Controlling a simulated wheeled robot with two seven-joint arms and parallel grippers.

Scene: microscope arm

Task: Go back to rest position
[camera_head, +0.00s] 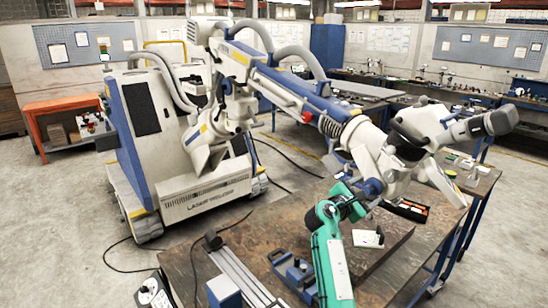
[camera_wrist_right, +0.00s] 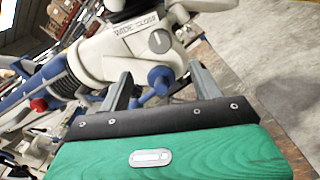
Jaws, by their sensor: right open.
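A large white and blue surgical microscope (camera_head: 185,140) stands on a wheeled base at the left. Its jointed arm (camera_head: 290,90) reaches right and down over the workbench, ending in a white head (camera_head: 440,125). My right gripper (camera_head: 368,198) comes up from the bottom on a green arm, close to the lower part of this arm. In the right wrist view, my right gripper (camera_wrist_right: 163,90) is open, its two fingers apart. A blue knob (camera_wrist_right: 160,78) on the white housing shows between the fingers; I cannot tell whether they touch it. My left gripper is out of view.
The brown workbench (camera_head: 270,225) holds a metal rail (camera_head: 240,272), a blue clamp-like tool (camera_head: 295,272) and a small open case (camera_head: 408,208). An orange table (camera_head: 60,110) stands at the far left. Cables lie on the floor. Open concrete floor (camera_head: 50,220) is at the left.

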